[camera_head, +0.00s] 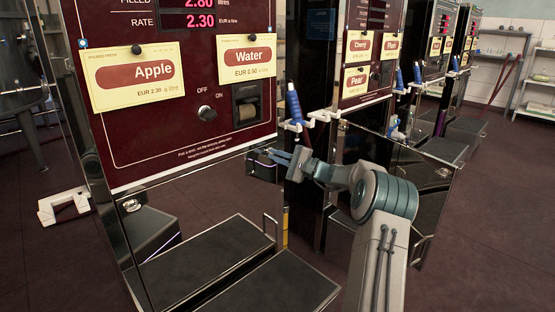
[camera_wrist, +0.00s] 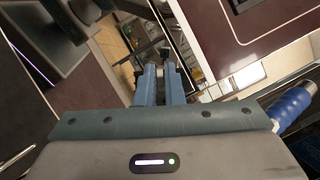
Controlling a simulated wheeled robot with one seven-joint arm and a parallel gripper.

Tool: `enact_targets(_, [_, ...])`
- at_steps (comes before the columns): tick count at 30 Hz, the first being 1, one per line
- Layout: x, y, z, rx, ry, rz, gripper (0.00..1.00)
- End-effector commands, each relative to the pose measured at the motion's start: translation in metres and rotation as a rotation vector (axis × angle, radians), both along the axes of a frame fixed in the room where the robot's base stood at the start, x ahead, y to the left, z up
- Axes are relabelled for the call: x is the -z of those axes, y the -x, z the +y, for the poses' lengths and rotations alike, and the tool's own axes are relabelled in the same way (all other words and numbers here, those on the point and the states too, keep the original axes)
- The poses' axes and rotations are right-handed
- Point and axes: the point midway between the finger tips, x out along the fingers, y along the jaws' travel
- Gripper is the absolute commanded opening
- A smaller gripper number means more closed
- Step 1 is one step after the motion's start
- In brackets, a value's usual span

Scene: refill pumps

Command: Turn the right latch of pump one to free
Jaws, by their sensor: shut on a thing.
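Pump one (camera_head: 182,90) is the near pump, with a dark red panel and Apple and Water cards, in the head view. My gripper (camera_head: 264,152) reaches in from the right to the pump's metal front, just below the panel's lower right corner. Its blue-grey fingers are shut on a small dark part there, which I take for the right latch. The fingers hide most of it, so its angle cannot be told. In the wrist view my gripper's fingers (camera_wrist: 161,72) are close together, with a small dark piece at their tips. A small round fitting (camera_head: 132,205) shows at the front's left side.
A blue-handled nozzle (camera_head: 294,104) hangs just above and right of my gripper; its blue handle (camera_wrist: 292,108) is at right in the wrist view. Below are dark trays (camera_head: 215,262) and a metal handle (camera_head: 271,229). More pumps (camera_head: 372,60) stand behind at right. Floor at far right is open.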

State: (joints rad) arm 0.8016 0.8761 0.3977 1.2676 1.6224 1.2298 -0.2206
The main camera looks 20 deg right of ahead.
Motion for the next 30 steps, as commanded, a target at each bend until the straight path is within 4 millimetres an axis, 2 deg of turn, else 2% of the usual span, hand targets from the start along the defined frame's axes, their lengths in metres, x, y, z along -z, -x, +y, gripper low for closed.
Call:
enact_targets(6, [0.0022, 0.0001, -0.0008, 0.002, 0.176, -0.064, 0.00])
enact_targets(15, [0.0023, 0.0000, -0.0010, 0.004, 0.342, -0.123, 0.00])
enact_targets(30, [0.0017, 0.0001, -0.0008, 0.003, 0.415, -0.150, 0.00])
